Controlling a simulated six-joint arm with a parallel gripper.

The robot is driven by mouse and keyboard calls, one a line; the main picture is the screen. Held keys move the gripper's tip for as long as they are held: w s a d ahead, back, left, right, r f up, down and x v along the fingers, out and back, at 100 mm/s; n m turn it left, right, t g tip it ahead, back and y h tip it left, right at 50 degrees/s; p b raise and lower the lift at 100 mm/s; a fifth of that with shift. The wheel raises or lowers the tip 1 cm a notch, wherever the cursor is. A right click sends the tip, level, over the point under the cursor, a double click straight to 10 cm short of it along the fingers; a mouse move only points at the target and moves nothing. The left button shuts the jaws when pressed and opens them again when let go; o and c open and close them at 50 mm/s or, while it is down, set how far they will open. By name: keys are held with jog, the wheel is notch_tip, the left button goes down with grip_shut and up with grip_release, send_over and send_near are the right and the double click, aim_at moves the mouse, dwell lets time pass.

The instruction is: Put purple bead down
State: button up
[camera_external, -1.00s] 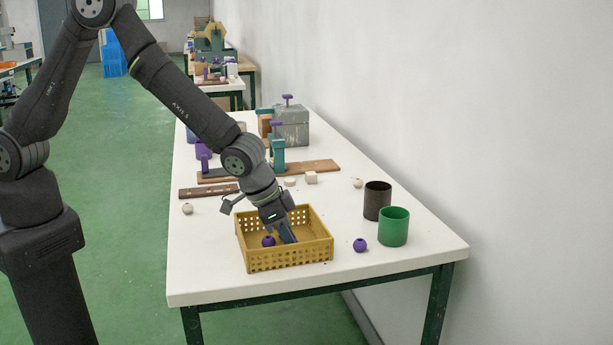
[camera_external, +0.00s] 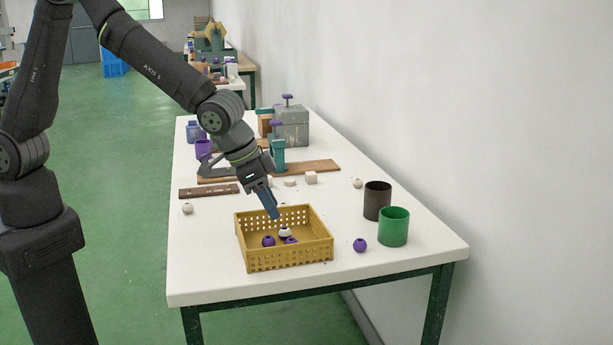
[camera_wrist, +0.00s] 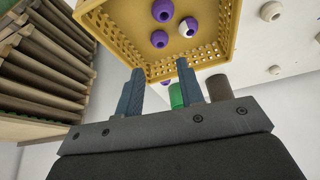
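The yellow perforated basket (camera_external: 289,257) stands on the white table. Two purple beads lie in it, one at the left (camera_external: 268,241) and one nearer the middle (camera_external: 291,240), beside a white bead (camera_external: 285,231) that shows some purple in the wrist view (camera_wrist: 189,27). Both purple beads also show in the wrist view, one higher (camera_wrist: 162,10) and one lower (camera_wrist: 159,39). My gripper (camera_external: 275,214) is above the basket's back part, clear of the beads. In the wrist view its blue fingers (camera_wrist: 160,67) are apart with nothing held between them.
Another purple bead (camera_external: 360,245) lies on the table right of the basket. A green cup (camera_external: 394,227) and a brown cup (camera_external: 377,201) stand farther right. The front table edge is clear.

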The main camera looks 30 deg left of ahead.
aim_at(288, 240)
jog(key=shift+v, duration=1.5)
jog(key=shift+f, duration=0.1)
jog(key=x, duration=1.2)
jog(key=shift+d+f, duration=0.1)
